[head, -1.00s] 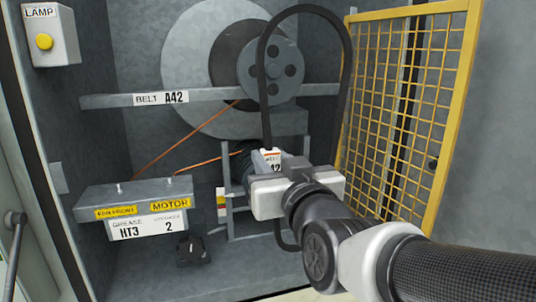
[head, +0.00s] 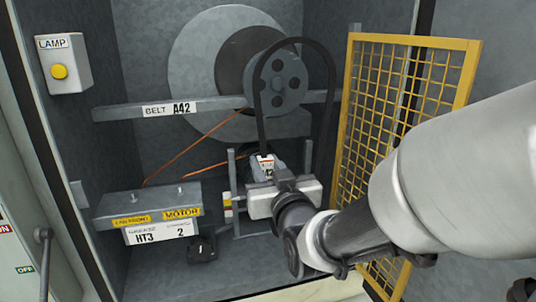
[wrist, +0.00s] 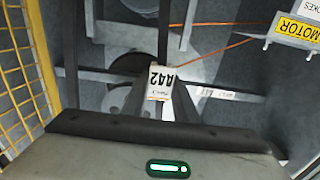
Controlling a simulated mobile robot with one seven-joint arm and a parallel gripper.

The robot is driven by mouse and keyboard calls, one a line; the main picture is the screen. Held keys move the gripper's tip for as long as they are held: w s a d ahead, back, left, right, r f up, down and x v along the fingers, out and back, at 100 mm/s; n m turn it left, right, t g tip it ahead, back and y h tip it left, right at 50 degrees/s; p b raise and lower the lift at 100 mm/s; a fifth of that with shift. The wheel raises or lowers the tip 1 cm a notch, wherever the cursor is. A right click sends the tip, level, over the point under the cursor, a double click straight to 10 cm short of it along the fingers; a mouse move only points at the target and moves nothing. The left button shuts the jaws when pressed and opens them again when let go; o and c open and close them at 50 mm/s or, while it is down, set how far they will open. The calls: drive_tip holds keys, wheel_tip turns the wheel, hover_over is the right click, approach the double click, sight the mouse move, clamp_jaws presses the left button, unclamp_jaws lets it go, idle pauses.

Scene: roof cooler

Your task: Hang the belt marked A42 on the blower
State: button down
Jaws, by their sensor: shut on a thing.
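The belt (head: 331,110) is a tall black loop standing upright in the head view. A white tag (head: 266,168) at its lower left reads 42; the wrist view shows the tag (wrist: 160,82) upside down as A42. My gripper (head: 268,180) is shut on the belt near the tag. The blower has a large pale disc (head: 195,55) and a grey pulley (head: 275,82) with round holes. The belt's top arc passes just above the pulley, and its left strand crosses the pulley face. I cannot tell whether they touch. The belt's lower end is hidden behind my arm.
A grey crossbar (head: 215,103) labelled BELT A42 runs before the blower. A yellow mesh gate (head: 375,130) stands close on the right. A shelf (head: 150,200) marked MOTOR is at lower left, with orange lines (head: 195,145) rising from it. A lamp box (head: 63,62) hangs upper left.

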drive_tip(key=shift+w+a+r+p, duration=0.15)
drive_tip(key=shift+w+p, duration=0.1)
drive_tip(key=shift+p, duration=0.55)
drive_tip(key=shift+w+f, duration=0.2)
drive_tip(key=shift+w, duration=0.1)
drive_tip(key=p+x, duration=0.1)
drive_tip(key=x, duration=0.6)
drive_tip(key=shift+f+p, duration=0.3)
drive_tip(key=shift+f, duration=0.1)
drive_tip(key=shift+b, duration=1)
idle(0.5)
drive_tip(key=shift+w+a+f, duration=0.1)
drive_tip(key=shift+w+a, duration=0.05)
drive_tip(key=shift+w, duration=0.15)
idle(0.6)
drive_tip(key=shift+b+x, duration=0.9)
drive_tip(key=shift+x, duration=0.8)
drive_tip(key=shift+w, duration=0.2)
drive_tip(key=shift+b, duration=0.6)
idle(0.9)
